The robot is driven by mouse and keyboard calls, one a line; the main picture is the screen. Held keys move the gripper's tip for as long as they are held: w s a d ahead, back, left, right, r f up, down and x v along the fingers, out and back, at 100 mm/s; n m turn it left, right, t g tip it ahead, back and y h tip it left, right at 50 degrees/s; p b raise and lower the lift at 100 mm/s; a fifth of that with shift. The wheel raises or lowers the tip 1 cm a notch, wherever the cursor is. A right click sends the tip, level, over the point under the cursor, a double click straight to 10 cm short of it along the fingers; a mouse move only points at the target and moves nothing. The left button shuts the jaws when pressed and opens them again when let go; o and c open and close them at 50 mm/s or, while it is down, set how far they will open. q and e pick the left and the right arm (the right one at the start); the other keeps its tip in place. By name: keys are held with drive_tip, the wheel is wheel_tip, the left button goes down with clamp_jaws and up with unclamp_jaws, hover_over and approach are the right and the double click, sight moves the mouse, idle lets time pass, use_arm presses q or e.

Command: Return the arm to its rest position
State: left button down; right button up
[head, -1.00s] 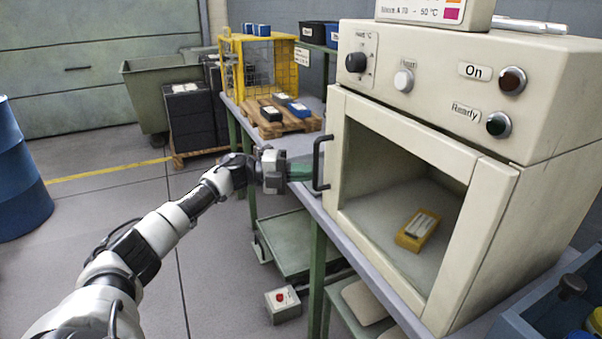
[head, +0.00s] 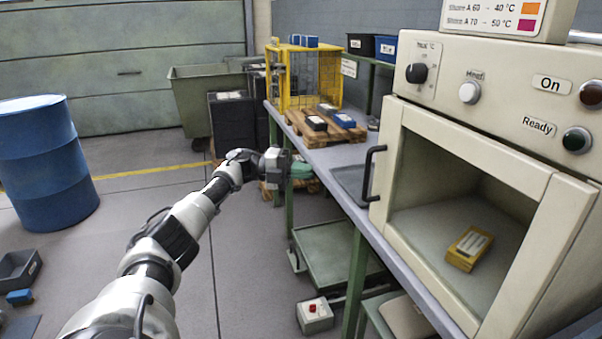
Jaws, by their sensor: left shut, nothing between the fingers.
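My left arm reaches in from the lower left, and its gripper (head: 300,170) is out in front, left of the oven and beside the workbench edge. The green fingers look closed, with nothing seen between them. The cream oven (head: 540,165) stands on the bench with its front opening uncovered and a black handle (head: 374,174) at its left side. A yellow tray with pale pieces (head: 468,248) lies on the oven floor, apart from the gripper. My right gripper does not show.
The grey workbench (head: 340,155) carries a wooden pallet with small boxes and a yellow cage (head: 312,82). A blue barrel (head: 45,165) stands on the left. A box with a red button (head: 315,316) sits on the floor. Open floor lies around my arm.

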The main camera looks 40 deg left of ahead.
use_arm(q)
drive_tip(key=shift+a, duration=0.2)
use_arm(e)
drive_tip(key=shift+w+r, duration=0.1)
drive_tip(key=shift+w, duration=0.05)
